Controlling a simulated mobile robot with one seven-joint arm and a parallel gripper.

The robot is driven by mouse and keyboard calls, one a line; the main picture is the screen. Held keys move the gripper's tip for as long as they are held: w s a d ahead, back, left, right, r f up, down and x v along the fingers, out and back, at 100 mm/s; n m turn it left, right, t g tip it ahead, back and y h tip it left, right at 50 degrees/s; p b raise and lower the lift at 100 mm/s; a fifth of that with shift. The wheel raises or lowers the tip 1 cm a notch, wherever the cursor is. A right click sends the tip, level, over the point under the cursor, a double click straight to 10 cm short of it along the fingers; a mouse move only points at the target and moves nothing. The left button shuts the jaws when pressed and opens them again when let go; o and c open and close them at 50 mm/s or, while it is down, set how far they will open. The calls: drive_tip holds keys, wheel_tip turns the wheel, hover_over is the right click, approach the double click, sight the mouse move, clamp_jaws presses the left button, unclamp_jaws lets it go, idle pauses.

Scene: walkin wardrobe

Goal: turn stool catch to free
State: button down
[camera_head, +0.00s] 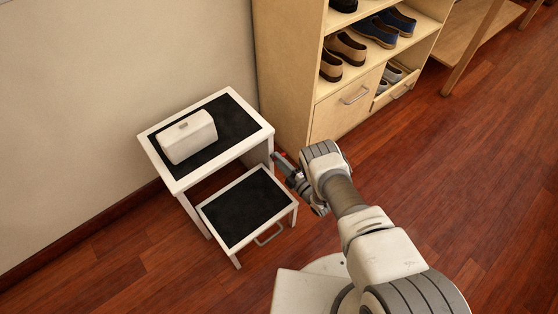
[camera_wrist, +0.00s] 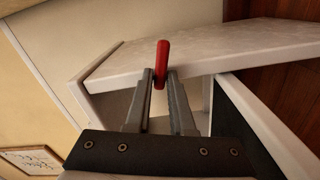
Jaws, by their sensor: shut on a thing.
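The white step stool (camera_head: 182,184) has a black-topped upper step and a lower black-topped step (camera_head: 246,205) in front. A red catch (camera_wrist: 162,60) stands at the edge of the stool's white side panel (camera_wrist: 215,47) in the wrist view. My gripper (camera_wrist: 161,82) is shut on the red catch, with one finger on each side of it. The base of the catch is hidden by the fingers.
A white box (camera_head: 190,140) with a slot sits on the stool's upper step. A metal handle (camera_head: 268,236) is at the lower step's front. A wooden shoe cabinet (camera_head: 290,75) stands close behind my gripper. The wooden floor (camera_head: 130,270) is clear at front left.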

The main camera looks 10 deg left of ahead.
drive_tip(key=shift+n, duration=0.4)
drive_tip(key=c, duration=0.8)
unclamp_jaws()
drive_tip(key=shift+c, duration=0.2)
drive_tip(key=shift+d, duration=0.1)
